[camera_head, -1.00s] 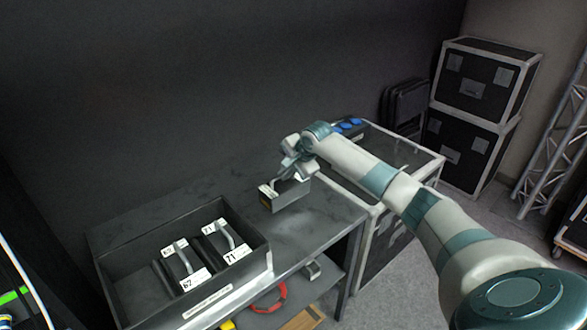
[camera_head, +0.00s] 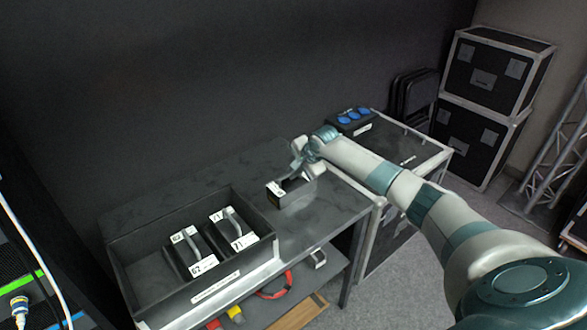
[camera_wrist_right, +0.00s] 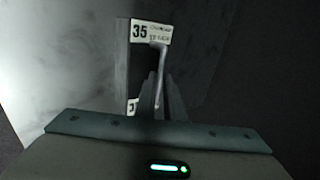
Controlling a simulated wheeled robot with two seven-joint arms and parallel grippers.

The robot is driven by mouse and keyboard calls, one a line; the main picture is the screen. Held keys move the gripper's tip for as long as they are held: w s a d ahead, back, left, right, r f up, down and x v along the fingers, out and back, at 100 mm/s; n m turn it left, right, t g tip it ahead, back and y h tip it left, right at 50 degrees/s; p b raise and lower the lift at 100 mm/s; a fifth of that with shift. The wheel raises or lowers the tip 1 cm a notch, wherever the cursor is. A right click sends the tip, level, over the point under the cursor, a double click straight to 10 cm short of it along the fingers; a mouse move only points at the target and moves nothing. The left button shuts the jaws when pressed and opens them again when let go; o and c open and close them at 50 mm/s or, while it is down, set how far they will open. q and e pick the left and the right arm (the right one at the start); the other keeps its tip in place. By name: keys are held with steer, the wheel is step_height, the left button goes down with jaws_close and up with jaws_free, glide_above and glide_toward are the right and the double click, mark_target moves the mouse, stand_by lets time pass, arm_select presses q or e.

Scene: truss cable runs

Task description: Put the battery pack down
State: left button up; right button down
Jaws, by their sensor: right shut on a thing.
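The battery pack (camera_head: 292,193) is a dark box with a white label and a handle. It is at the right part of the dark bench top (camera_head: 310,222); I cannot tell whether it rests on the surface or hangs just above it. My right gripper (camera_head: 298,170) is shut on its handle from above. In the right wrist view the pack's label (camera_wrist_right: 151,32) reads 35, and the handle (camera_wrist_right: 160,75) runs down between my fingers (camera_wrist_right: 152,98). My left gripper is not in view.
An open black tray (camera_head: 130,258) on the bench's left holds two similar packs labelled 62 (camera_head: 190,252) and 71 (camera_head: 231,230). A case with blue sockets (camera_head: 352,116) stands to the right on a flight case (camera_head: 405,150). Bare bench lies around the held pack.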

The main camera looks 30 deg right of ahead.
steer(key=shift+r, duration=0.2)
steer(key=c, duration=2.2)
jaws_free()
steer(key=shift+f, duration=0.25)
steer(key=o, duration=0.4)
steer(key=shift+c, duration=0.2)
steer(key=shift+s+r, duration=0.1)
steer(key=shift+r, duration=0.1)
steer(key=b+v, duration=0.2)
steer(key=v, duration=1)
steer(key=shift+o, duration=0.4)
